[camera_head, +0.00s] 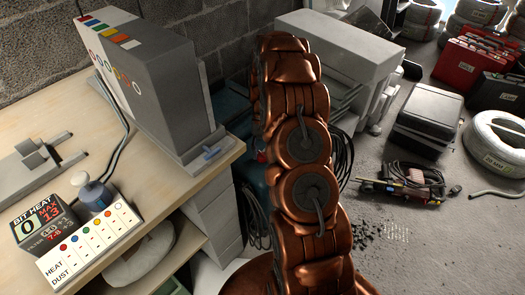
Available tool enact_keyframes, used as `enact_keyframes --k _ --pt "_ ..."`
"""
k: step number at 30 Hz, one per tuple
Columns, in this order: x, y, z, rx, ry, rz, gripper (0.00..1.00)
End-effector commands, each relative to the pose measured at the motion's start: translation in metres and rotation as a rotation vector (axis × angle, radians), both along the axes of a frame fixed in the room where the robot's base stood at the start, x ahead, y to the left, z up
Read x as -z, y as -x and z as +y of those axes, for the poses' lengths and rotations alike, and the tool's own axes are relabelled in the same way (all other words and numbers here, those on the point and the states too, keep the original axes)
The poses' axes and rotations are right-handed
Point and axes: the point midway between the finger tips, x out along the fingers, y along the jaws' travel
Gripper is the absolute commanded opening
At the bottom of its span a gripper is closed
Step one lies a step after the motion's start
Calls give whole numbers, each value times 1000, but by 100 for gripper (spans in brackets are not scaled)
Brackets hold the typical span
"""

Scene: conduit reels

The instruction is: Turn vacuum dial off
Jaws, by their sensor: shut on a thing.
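No vacuum dial can be made out for certain. A dark teal body (237,118) stands on the floor beside the workbench, mostly hidden behind my copper-coloured arm. A small red part shows on it close to the arm's left edge. I cannot tell whether it is the vacuum. My arm rises from the bottom middle to the top middle of the head view. My gripper is not visible; the arm's links hide whatever lies behind them.
The wooden workbench (160,185) at left carries a tall grey box (165,95) with coloured rings, a "BIT HEAT" display (43,222) and a HEAT/DUST panel (92,245). Black hose (256,218) hangs beside it. At right are a black case (428,112), white conduit reel (495,145) and open floor.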

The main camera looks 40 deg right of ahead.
Motion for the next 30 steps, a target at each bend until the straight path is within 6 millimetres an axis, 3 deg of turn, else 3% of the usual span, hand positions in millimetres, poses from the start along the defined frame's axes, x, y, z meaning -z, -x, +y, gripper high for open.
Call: enact_keyframes --k 23,24,30 --pt "0 0 0 -97 0 -1 3" --pt "0 0 0 -97 0 -1 42" --pt "0 0 0 -97 0 -1 62"
